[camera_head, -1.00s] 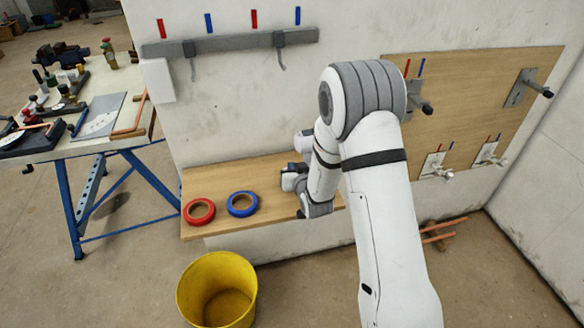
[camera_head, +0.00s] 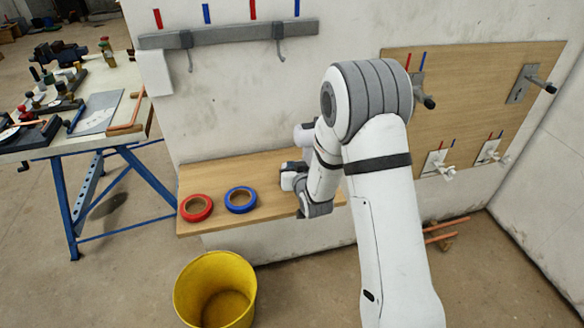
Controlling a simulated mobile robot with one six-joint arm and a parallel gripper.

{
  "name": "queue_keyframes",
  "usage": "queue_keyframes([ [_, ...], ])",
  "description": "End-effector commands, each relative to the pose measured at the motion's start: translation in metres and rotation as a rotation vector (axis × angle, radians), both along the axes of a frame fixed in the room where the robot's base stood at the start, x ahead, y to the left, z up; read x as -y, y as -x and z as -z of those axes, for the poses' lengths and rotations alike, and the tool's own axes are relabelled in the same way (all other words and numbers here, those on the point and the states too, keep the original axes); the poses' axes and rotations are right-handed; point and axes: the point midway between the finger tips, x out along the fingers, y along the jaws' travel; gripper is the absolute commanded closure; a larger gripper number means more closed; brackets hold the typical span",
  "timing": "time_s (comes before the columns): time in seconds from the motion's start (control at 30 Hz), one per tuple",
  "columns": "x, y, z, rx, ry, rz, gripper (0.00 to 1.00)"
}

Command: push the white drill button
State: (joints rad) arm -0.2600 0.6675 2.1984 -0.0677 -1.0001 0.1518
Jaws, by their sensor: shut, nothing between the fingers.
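I cannot make out a drill or a white drill button in the camera view. My arm rises at the right of centre and bends down to the left. Its wrist is in front of the wooden shelf (camera_head: 225,174). The fingers of my gripper do not show; the wrist and the arm links hide that area. No object is seen held at the arm's end.
A red tape roll (camera_head: 183,212) and a blue tape roll (camera_head: 229,204) lie on the shelf. A yellow bucket (camera_head: 188,300) stands below. A hook rail (camera_head: 225,38) is on the wall. A wooden panel (camera_head: 460,95) with valves is right. A cluttered workbench (camera_head: 135,125) is left.

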Motion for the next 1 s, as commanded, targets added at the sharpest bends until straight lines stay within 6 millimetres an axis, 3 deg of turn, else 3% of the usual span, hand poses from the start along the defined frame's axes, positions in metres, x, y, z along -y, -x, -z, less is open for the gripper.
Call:
queue_keyframes([
  [0.17,0.0,0.004,0.008,-0.022,0.006,-0.003,1.0],
  [0.33,0.001,0.004,0.002,-0.022,0.007,-0.002,1.0],
  [0.57,0.006,0.001,-0.045,-0.005,0.001,0.001,1.0],
  [0.8,0.022,0.051,-0.055,-0.003,0.001,0.0,1.0],
  [1.0,0.031,0.078,-0.065,-0.001,0.0,0.0,1.0],
])
